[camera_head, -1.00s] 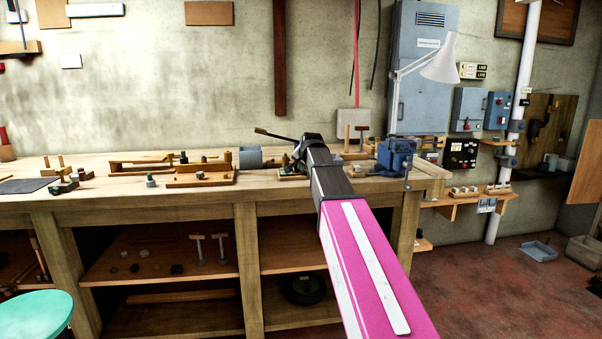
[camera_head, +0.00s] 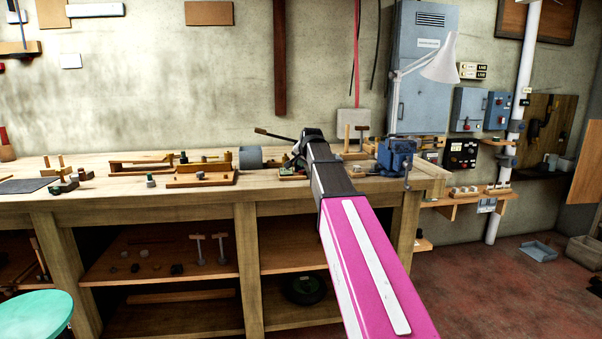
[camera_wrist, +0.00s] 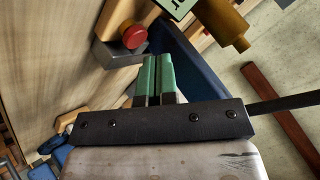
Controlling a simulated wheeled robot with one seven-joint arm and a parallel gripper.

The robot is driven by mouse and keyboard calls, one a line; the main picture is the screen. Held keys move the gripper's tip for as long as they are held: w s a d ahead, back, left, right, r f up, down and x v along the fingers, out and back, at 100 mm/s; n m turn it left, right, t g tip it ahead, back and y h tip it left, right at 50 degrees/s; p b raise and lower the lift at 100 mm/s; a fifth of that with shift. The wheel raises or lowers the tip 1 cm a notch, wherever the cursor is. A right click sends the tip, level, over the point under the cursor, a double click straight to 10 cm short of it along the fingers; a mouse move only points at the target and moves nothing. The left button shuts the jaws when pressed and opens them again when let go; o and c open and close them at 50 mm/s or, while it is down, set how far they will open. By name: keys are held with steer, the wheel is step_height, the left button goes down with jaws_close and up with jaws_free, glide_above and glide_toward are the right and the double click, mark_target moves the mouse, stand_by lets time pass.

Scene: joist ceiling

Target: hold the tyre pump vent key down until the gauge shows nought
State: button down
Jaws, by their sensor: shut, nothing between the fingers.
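My gripper (camera_wrist: 158,62) is shut and empty, its two green-padded fingers side by side in the wrist view. Just beyond the fingertips, slightly left, is a round red knob (camera_wrist: 133,36) on a grey block; it may be the vent key. A small gap seems to separate them, but I cannot tell whether they touch. A brass cylinder (camera_wrist: 228,25) and a green part with white markings (camera_wrist: 180,6) are at the top; no gauge reading is legible. In the head view, a lever with a wooden handle (camera_head: 272,134) sticks out left at my wrist, which hides the pump's middle.
A blue vise (camera_head: 396,157) is close on the right. A white lamp (camera_head: 440,65) leans above it. Wooden fixtures (camera_head: 200,178) crowd the bench to the left.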

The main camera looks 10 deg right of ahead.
mark_target(303, 171)
steer(key=shift+r, duration=0.1)
steer(key=shift+r, duration=2.4)
steer(key=shift+s, duration=0.1)
